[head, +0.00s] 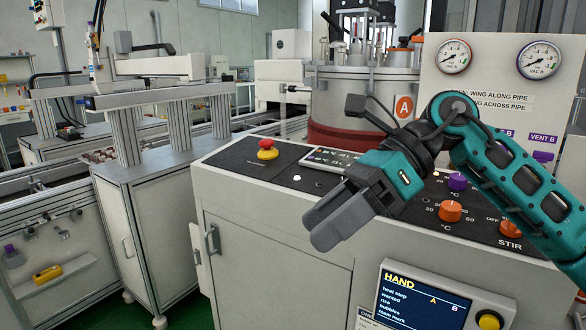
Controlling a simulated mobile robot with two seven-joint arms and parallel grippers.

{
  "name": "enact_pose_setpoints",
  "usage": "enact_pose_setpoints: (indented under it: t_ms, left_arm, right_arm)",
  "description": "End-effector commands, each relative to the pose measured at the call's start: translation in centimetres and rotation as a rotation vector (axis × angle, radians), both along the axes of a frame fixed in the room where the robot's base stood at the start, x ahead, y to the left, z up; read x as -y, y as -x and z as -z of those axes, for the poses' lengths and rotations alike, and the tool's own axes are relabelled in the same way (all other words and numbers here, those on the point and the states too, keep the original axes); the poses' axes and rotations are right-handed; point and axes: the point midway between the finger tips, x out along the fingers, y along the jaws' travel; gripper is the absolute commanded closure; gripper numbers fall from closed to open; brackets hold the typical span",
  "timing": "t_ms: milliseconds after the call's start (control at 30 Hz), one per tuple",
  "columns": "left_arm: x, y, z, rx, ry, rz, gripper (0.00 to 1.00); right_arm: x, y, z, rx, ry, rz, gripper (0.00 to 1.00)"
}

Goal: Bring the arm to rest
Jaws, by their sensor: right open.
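My right arm comes in from the right, teal and dark grey. Its right gripper (320,224) hangs in front of the grey control console (275,235), pointing down and to the left. The jaws are open and I see nothing held between them. The gripper and forearm hide part of the console's sloping top panel. My left gripper is not in view.
The console carries a red stop button (267,148), an orange knob (450,211), a purple knob (457,181) and a screen (420,299). Behind stand a steel vessel (350,92) and a gauge panel (490,80). A framed bench (150,190) stands left.

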Motion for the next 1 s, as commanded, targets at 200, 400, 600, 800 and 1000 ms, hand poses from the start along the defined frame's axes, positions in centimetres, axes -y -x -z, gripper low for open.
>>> enact_pose_setpoints:
  t_ms: [200,400,600,800,1000]
  left_arm:
    - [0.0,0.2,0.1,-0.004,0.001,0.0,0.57]
    - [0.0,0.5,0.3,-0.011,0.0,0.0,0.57]
    - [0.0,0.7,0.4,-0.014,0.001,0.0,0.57]
    - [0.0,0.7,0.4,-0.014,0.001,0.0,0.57]
    - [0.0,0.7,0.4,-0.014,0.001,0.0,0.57]
  right_arm:
    - [-4.3,1.6,1.2,-0.428,-0.448,0.098,0.37]
    - [-4.2,0.0,2.2,-0.87,-0.814,0.293,0.37]
    - [-0.8,-3.3,7.1,-1.342,-1.127,0.58,0.37]
    - [4.3,-4.5,17.0,-1.82,-1.376,0.954,0.37]
    - [9.4,-0.3,30.1,-2.27,-1.55,1.412,0.37]
